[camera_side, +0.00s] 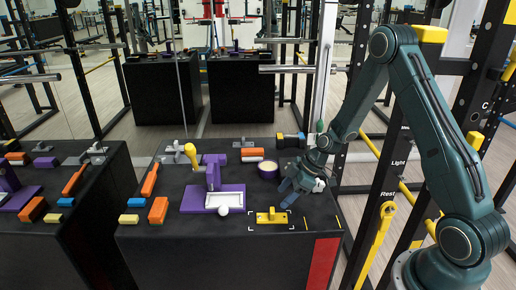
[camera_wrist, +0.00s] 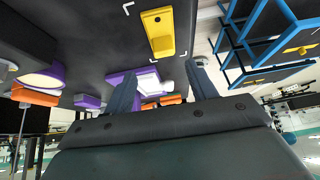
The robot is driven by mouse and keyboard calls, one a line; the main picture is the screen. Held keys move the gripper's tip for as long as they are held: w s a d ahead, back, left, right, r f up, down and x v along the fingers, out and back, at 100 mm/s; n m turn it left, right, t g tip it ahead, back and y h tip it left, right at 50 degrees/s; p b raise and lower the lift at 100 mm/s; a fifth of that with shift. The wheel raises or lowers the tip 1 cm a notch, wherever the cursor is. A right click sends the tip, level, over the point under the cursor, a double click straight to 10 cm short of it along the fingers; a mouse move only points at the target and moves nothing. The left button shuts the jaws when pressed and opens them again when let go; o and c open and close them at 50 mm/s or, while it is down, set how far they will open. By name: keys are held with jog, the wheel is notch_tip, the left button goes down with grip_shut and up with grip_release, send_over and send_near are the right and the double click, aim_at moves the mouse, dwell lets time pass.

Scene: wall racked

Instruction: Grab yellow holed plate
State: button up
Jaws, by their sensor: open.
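The yellow holed plate (camera_side: 271,217) lies on the black table top near its front edge, between white corner marks, with a small raised yellow part on it. In the wrist view the plate (camera_wrist: 159,33) shows beyond my fingers, at the top middle. My gripper (camera_side: 288,193) is just behind and slightly right of the plate, above the table and apart from it. In the wrist view my two dark blue fingers (camera_wrist: 161,82) stand wide apart with nothing between them.
Left of the plate are a purple stand (camera_side: 213,175), a white-topped purple tray (camera_side: 228,199) and a white ball (camera_side: 223,210). A purple bowl (camera_side: 268,169) and a dumbbell (camera_side: 290,140) sit behind. Orange and blue blocks lie at left. A rack upright (camera_side: 384,235) stands right of the table.

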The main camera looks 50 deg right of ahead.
aim_at(272, 210)
jog(key=shift+x, duration=1.3)
jog(key=shift+a+f, duration=0.1)
jog(key=shift+a+x, duration=0.2)
jog(key=shift+x, duration=2.3)
jog(key=shift+s, duration=0.2)
jog(key=c, duration=1.2)
notch_tip(272, 210, up, 20)
jog(key=shift+r, duration=0.1)
